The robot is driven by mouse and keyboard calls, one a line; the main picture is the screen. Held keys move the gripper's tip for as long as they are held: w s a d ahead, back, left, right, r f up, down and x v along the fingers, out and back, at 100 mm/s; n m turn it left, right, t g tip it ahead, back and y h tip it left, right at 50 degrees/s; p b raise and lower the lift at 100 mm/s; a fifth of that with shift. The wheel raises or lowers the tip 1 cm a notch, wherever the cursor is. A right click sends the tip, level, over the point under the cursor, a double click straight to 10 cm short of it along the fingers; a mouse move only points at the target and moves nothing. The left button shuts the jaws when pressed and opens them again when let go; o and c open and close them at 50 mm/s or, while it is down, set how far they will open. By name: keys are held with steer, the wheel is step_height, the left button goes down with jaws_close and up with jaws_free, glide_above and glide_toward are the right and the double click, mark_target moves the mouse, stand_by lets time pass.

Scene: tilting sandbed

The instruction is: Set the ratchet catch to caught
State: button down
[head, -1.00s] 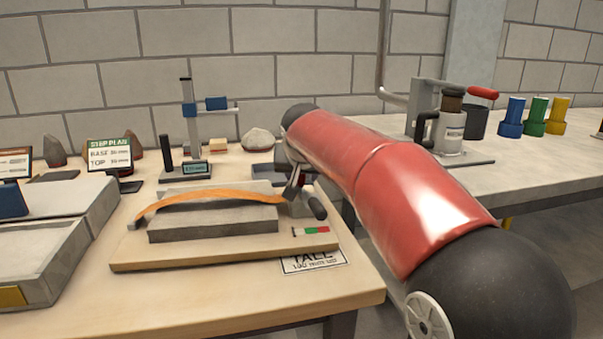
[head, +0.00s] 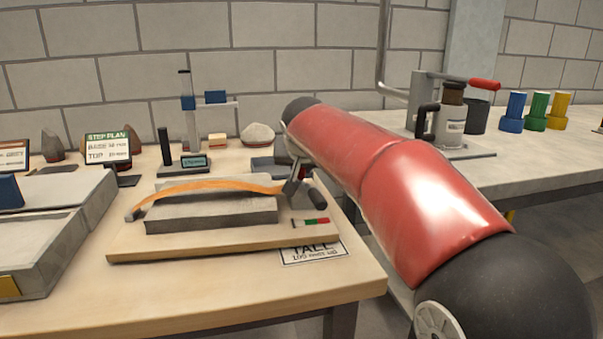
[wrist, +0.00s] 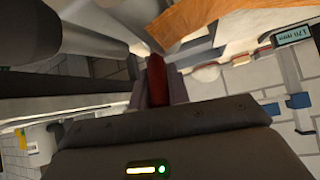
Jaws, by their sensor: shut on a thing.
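The ratchet (head: 293,181) sits at the right end of an orange strap (head: 205,186), which arches over a grey slab (head: 215,212) on a wooden board (head: 180,245). Its dark handle (head: 318,199) sticks out to the lower right. In the wrist view, my gripper (wrist: 158,88) is shut on a dark red tab (wrist: 157,72), close to the orange strap (wrist: 188,30). The tab looks like part of the ratchet's catch, but its setting cannot be read.
A TALL card (head: 313,252) lies at the board's front right. A height gauge (head: 190,120) stands behind. The table's front is clear.

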steer(key=b, duration=0.1)
steer(key=f+t+b, duration=0.1)
steer(key=shift+s+b, duration=0.25)
steer(key=shift+b, duration=0.15)
steer(key=shift+d+r+b, duration=0.1)
steer(key=shift+r+b, duration=0.05)
steer(key=shift+b, duration=0.3)
steer(key=shift+s+r, duration=0.1)
steer(key=shift+r, duration=0.15)
steer(key=c, duration=1.3)
jaws_free()
steer(key=v, duration=0.7)
steer(key=shift+s+d+r, duration=0.1)
steer(key=shift+s+r, duration=0.05)
steer(key=shift+s, duration=0.25)
